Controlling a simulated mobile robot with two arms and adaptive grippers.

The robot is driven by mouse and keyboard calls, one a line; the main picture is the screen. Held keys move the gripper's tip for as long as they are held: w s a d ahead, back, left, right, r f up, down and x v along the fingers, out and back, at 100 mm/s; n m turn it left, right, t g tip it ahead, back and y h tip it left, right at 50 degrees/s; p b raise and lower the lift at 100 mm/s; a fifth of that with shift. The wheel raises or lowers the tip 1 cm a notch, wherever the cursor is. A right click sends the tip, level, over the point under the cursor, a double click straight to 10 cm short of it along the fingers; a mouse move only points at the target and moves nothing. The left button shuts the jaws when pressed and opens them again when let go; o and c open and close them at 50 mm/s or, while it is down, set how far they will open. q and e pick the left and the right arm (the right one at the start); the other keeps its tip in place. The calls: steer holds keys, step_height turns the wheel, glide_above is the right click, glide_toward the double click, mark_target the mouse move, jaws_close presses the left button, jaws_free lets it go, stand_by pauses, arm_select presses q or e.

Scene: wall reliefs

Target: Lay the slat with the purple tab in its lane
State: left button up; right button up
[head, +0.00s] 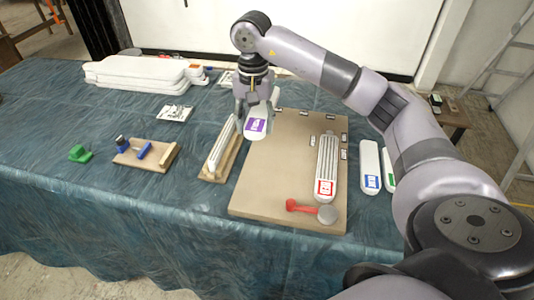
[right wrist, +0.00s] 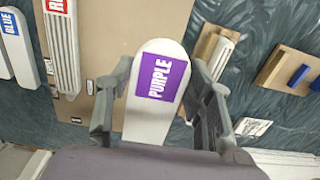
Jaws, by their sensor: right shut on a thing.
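The slat with the purple tab (head: 258,130) is long and white with a rounded end and a purple label. My right gripper (head: 256,108) is shut on it and holds it above the left part of the tan board (head: 270,185). In the right wrist view the slat (right wrist: 152,112) lies between the two fingers, its PURPLE label (right wrist: 160,77) facing the camera. A ribbed slat with a red tab (head: 326,165) lies on the board's right side. The purple slat's lane cannot be made out. My left gripper is not in view.
Slats with blue (head: 370,160) and green (head: 389,165) tabs lie right of the board. The board's middle is bare.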

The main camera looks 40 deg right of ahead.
steer(key=p, duration=0.2)
glide_above(257, 174)
step_height(257, 174, down, 12)
steer(key=shift+f, duration=0.2)
step_height(257, 174, down, 4)
steer(key=shift+s+f, duration=0.1)
steer(key=shift+f, duration=0.1)
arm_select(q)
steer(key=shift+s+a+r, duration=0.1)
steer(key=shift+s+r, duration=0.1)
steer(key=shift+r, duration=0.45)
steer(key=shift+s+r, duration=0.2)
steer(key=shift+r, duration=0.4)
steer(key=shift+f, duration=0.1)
arm_select(e)
steer(key=shift+f, duration=0.2)
steer(key=o, duration=1.3)
steer(key=shift+r, duration=0.1)
steer(key=shift+c, duration=0.2)
